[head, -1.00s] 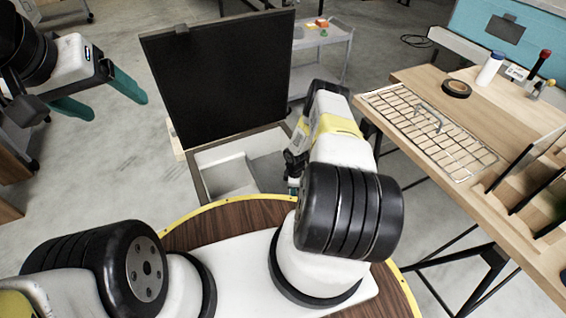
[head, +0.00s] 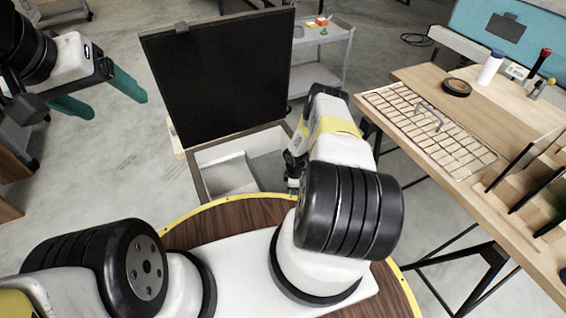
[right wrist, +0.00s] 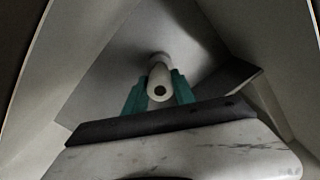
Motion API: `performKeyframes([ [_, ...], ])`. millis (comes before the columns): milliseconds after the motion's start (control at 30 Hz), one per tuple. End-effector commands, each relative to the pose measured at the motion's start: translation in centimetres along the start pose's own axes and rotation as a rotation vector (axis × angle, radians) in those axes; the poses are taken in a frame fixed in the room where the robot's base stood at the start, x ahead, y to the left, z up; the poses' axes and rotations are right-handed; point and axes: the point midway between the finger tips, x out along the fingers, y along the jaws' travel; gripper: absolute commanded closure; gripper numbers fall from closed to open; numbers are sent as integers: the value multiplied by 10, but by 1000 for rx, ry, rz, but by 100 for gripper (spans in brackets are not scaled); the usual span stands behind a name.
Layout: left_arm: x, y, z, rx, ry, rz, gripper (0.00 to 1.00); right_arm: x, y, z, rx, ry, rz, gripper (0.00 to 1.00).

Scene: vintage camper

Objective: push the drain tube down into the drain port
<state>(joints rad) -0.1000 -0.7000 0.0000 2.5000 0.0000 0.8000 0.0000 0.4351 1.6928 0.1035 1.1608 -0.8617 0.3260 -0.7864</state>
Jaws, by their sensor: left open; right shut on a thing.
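The drain tube (right wrist: 160,82) is a short white tube with a dark round hole in its near end. It shows in the right wrist view between the teal fingers of my right gripper (right wrist: 160,90), which is shut on it. The tube's far end meets or sits close to a grey inner surface of the chest; I cannot tell how deep it is. The drain port is not clearly visible there. In the head view my right gripper is mostly hidden by my arm, at the chest's right side. My left gripper (head: 118,107) is open, empty, at upper left.
The chest (head: 205,187) has a white interior, with its black lid (head: 220,80) standing open. Its walls (right wrist: 45,75) rise close around my right gripper. A wooden bench (head: 410,78) with a wire rack (head: 435,135) stands right. A grey cart (head: 325,45) is behind.

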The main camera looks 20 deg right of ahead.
Motion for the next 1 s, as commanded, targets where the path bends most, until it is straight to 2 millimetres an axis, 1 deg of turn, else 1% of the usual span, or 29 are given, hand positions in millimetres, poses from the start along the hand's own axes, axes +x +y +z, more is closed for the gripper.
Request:
performKeyframes([
  [367,0,0,0,0,0,0,21,2,0,0,0,0,0,100],
  [400,0,0,0,0,0,0,21,2,0,0,0,0,0,63],
  [467,0,0,0,0,0,0,21,2,0,0,0,0,0,51],
  [500,0,0,0,0,0,0,21,2,0,0,0,0,0,43],
  [833,0,0,0,0,0,0,21,0,0,0,0,0,1,43],
  [933,0,0,0,0,0,0,21,-9,2,0,-1,0,2,43],
  [1000,0,0,0,0,0,0,21,-19,2,-1,-2,1,3,43],
])
